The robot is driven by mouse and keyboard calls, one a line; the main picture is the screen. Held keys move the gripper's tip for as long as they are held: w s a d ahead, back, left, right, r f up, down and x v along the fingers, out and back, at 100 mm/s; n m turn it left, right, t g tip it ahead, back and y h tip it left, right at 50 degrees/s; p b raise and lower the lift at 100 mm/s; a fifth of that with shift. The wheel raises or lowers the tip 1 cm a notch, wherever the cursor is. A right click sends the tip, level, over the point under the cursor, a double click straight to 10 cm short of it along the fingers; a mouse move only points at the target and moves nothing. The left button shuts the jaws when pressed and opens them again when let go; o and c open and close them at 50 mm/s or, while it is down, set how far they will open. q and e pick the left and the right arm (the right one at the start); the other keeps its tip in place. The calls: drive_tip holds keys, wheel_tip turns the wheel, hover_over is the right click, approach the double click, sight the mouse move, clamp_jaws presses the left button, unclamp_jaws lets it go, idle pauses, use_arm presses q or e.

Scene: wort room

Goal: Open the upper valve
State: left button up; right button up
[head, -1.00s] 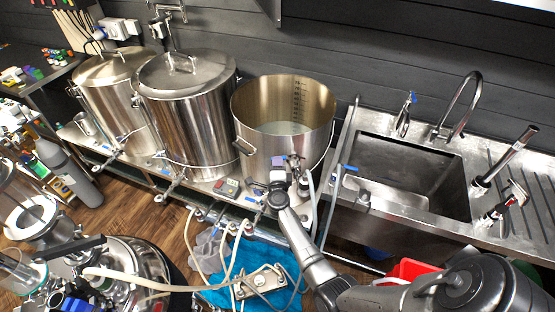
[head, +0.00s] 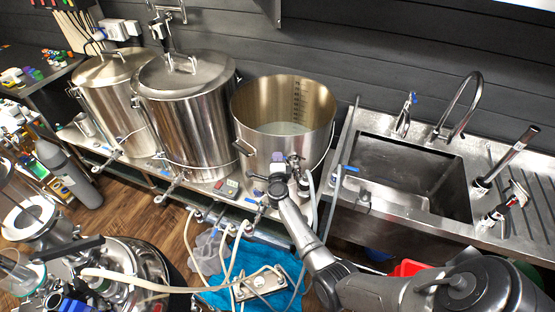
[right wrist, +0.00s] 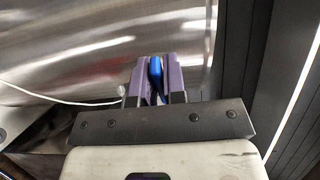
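The open steel pot (head: 250,120) stands on the bench left of the sink. A metal valve fitting (head: 295,162) with a hose shows on its front, just right of my right gripper (head: 277,160). In the right wrist view, a blue valve handle (right wrist: 155,72) stands between the two purple fingers of the right gripper (right wrist: 156,80). The fingers look closed on it, one on each side, with the steel pot wall behind. In the head view the gripper hides this handle. My left gripper is not in view.
Two lidded steel kettles (head: 190,120) stand left of the pot. Pale hoses (head: 232,262) hang below the bench to a pump plate on a blue cloth (head: 215,297). A sink (head: 410,170) with a tap is at the right. A steel vessel (head: 140,262) stands at front left.

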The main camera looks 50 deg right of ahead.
clamp_jaws()
drive_tip(key=shift+s+r+n+t+y+p, duration=0.1)
drive_tip(key=shift+s+n+t+y+p, duration=0.1)
drive_tip(key=shift+n+t+y+p, duration=0.15)
drive_tip(key=shift+s+a+n+t+y, duration=0.15)
drive_tip(key=shift+a+n+t+y, duration=0.15)
drive_tip(key=shift+n+t+y, duration=0.2)
drive_tip(key=o, duration=0.5)
unclamp_jaws()
